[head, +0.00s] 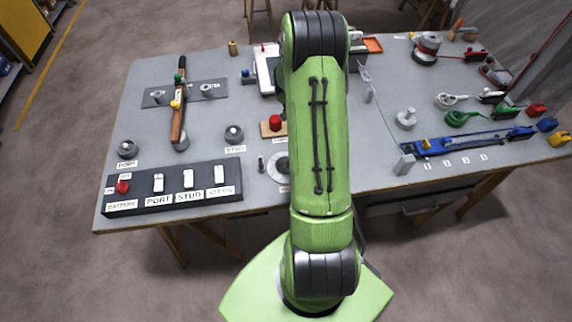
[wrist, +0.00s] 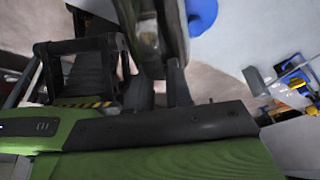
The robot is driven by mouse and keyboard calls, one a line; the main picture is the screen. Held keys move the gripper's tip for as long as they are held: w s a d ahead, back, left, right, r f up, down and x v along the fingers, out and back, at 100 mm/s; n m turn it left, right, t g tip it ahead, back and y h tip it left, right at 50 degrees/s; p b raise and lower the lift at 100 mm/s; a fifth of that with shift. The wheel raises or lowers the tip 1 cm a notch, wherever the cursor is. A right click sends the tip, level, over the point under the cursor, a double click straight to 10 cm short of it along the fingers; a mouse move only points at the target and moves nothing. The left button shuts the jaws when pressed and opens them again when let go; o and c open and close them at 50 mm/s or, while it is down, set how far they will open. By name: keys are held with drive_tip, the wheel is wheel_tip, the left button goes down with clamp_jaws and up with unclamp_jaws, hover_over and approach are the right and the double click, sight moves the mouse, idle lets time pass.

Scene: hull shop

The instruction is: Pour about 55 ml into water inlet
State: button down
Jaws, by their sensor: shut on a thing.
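My gripper (wrist: 158,78) shows in the wrist view as dark parts around the picture's middle, shut on a grey, shiny thing (wrist: 150,28) that is cut off at the top edge. What this thing is, and whether it contains water, I cannot tell. In the head view my green arm hides the gripper and the held thing. I cannot pick out the water inlet for sure. A pale round fitting (head: 277,166) on the bench is partly hidden by my arm, and its label is unreadable.
A switch panel (head: 172,189) lies at the bench's front left, with a wooden-handled lever (head: 179,115) behind it. A red button (head: 275,122) stands near my arm. A blue rail (head: 465,142) and coloured clamps lie at the right. A rounded blue thing (wrist: 201,14) shows in the wrist view.

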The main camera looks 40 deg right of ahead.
drive_tip(key=shift+w+r+g+p, duration=0.2)
drive_tip(key=shift+w+g+p, duration=0.1)
drive_tip(key=shift+w+g, duration=0.3)
idle(0.6)
drive_tip(key=shift+s, duration=0.1)
